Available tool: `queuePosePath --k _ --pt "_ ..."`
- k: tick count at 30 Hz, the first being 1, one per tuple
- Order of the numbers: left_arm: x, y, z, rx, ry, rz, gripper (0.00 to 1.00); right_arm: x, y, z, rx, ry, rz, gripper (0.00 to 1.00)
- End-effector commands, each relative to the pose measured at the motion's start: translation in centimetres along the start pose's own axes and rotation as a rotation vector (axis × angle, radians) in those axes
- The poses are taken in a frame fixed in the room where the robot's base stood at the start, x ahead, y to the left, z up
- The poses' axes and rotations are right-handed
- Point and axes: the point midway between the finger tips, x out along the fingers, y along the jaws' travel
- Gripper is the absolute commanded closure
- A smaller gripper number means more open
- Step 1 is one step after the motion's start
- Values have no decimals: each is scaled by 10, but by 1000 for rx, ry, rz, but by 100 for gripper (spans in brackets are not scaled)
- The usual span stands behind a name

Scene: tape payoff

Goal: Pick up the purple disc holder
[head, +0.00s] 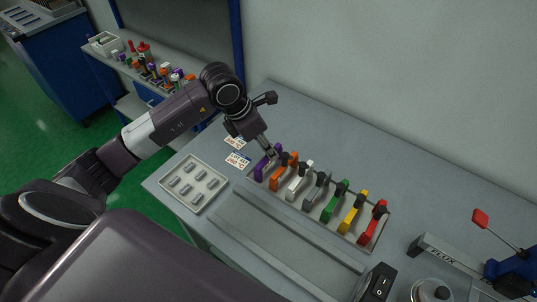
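The purple disc holder (260,169) stands at the left end of a row of coloured holders in a rack on the grey table. My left arm comes in from the left, and my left gripper (270,154) points down at the top of the purple holder. Its fingertips are at or just above the holder's upper end, close to the orange holder (278,179). The fingertips are small and partly hidden, so I cannot tell whether they grip it. My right gripper is not in view.
White, grey, green, yellow and red holders (372,223) continue the row to the right. A pale tray (194,184) with several grey pieces lies left of the rack. A black switch box (376,283) and a red-handled device (481,217) stand at right. The table behind the rack is clear.

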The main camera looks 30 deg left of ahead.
Motion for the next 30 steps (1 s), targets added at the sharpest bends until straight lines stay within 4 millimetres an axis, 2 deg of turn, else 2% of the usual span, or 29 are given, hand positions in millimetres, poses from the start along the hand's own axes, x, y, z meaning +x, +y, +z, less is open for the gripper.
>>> queuePosePath --k 4,11,20,30 --pt "11 0 0 0 0 0 67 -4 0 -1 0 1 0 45" --pt "13 0 0 1 -1 2 68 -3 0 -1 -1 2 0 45" --pt "12 0 0 1 -1 1 100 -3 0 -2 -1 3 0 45" --pt "12 0 1 1 -2 2 100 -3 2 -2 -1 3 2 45"
